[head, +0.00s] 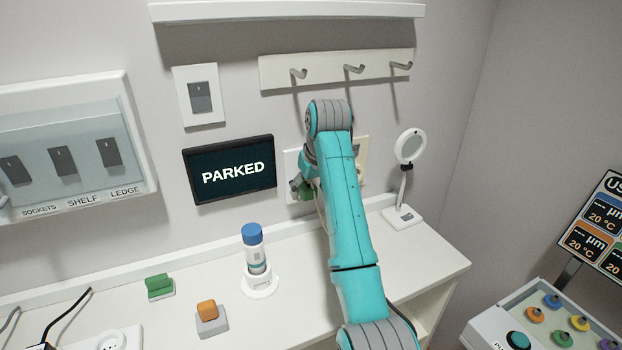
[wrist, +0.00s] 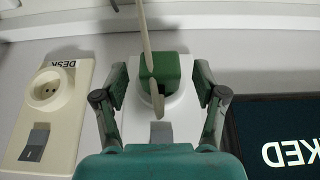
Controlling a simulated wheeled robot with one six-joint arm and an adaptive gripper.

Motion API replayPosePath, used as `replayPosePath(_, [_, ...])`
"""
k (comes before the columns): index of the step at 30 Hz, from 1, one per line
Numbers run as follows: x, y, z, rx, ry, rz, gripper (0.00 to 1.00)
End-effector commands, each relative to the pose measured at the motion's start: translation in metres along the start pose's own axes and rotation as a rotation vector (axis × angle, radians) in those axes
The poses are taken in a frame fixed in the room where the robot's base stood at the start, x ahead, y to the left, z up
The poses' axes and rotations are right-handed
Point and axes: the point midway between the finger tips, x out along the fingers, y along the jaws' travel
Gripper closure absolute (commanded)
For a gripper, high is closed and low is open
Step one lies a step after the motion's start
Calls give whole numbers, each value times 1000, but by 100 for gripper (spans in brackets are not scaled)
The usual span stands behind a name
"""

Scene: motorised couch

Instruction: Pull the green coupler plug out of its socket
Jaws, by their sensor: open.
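The green coupler plug (wrist: 172,70) sits at the white wall socket plate (wrist: 182,118) in the wrist view, with a pale cord-like strip crossing in front of it. A grey switch shows on that plate. My gripper (wrist: 160,88) is open, with one finger on each side of the plug and gaps visible between. In the head view, a bit of green (head: 307,192) shows beside my gripper (head: 302,187) at the wall plate (head: 291,162). My arm hides most of the plug and plate there. How deep the plug sits is hidden.
A cream DESK socket (wrist: 48,92) is beside the plate. The PARKED screen (head: 230,169) is on the other side. Hooks (head: 353,69) hang above. A blue-capped bottle (head: 254,248), a green block (head: 158,284), an orange block (head: 207,310) and a round lamp (head: 410,148) stand on the counter.

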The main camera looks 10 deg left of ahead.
Motion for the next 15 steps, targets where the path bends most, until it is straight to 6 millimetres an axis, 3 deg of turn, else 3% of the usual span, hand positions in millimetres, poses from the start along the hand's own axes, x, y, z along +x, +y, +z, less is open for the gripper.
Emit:
replayPosePath(10, [2, 0, 1, 0, 1, 0, 32])
replayPosePath(15, [2, 0, 1, 0, 1, 0, 74])
